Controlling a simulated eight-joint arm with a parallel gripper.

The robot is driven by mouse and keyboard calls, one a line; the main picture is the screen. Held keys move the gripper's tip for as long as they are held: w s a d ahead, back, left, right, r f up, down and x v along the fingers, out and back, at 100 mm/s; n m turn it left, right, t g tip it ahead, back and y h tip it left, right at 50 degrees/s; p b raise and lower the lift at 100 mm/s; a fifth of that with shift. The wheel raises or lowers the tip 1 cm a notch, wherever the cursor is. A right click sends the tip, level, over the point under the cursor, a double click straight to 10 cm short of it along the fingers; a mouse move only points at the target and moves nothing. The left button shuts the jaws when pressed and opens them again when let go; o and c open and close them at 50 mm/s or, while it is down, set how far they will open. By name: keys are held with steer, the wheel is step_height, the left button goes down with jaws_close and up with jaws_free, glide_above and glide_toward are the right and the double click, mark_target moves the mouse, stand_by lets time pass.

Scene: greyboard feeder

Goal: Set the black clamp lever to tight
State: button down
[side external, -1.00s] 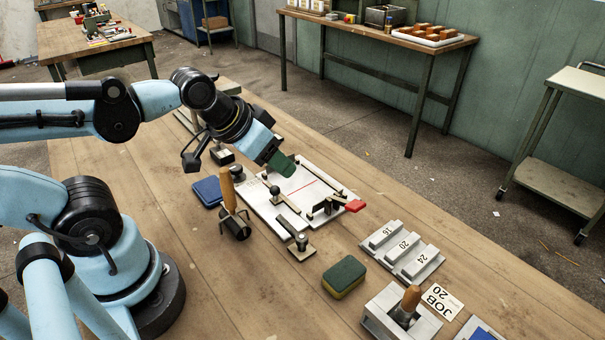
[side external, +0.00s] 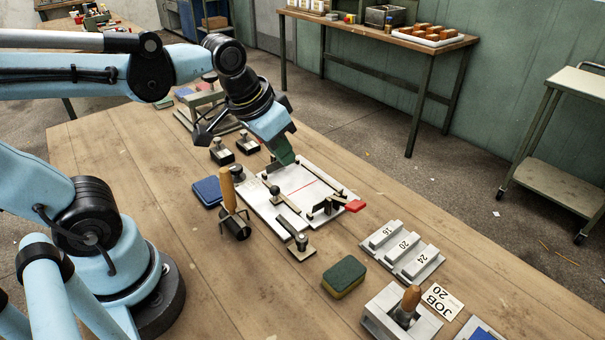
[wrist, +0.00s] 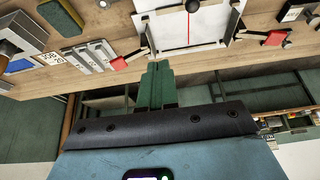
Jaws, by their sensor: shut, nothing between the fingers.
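A pale fixture board (side external: 262,205) with a red line lies on the bench. At its right end a black clamp lever (side external: 325,207) has a red grip (side external: 355,206) pointing right. In the wrist view this black lever (wrist: 137,56) and its red grip (wrist: 118,64) are left of the fingertips. Another black lever with a red grip (wrist: 276,38) shows on the right there; my gripper hides that part in the side view. I cannot tell which lever is meant. My gripper (side external: 290,160), with green fingers (wrist: 157,70), is shut and empty above the board's far left edge.
A black-knobbed bar (side external: 275,190) crosses the board's near side. A wooden-handled tool (side external: 228,188), blue pad (side external: 207,191) and green-yellow sponge (side external: 344,276) lie nearby. Numbered blocks (side external: 403,248) stand right of the board. The far right bench edge is clear.

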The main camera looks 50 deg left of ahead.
steer(key=w+d+r+g, duration=0.2)
steer(key=w+d+g, duration=0.1)
steer(key=g, duration=0.3)
steer(key=shift+w+d+r+g, duration=0.2)
steer(key=shift+w+g, duration=0.2)
steer(key=shift+w, duration=0.35)
steer(key=shift+f, duration=0.1)
glide_toward(290, 231)
steer(key=w+f, duration=0.1)
steer(key=w+a+f, duration=0.1)
steer(key=w+f, duration=0.1)
steer(key=w, duration=0.1)
steer(key=shift+a+f, duration=0.25)
steer(key=shift+a, duration=0.15)
steer(key=s, duration=0.1)
steer(key=s+f, duration=0.1)
steer(key=shift+s+a+f, duration=0.1)
steer(key=shift+s+f, duration=0.45)
steer(key=shift+s, duration=0.15)
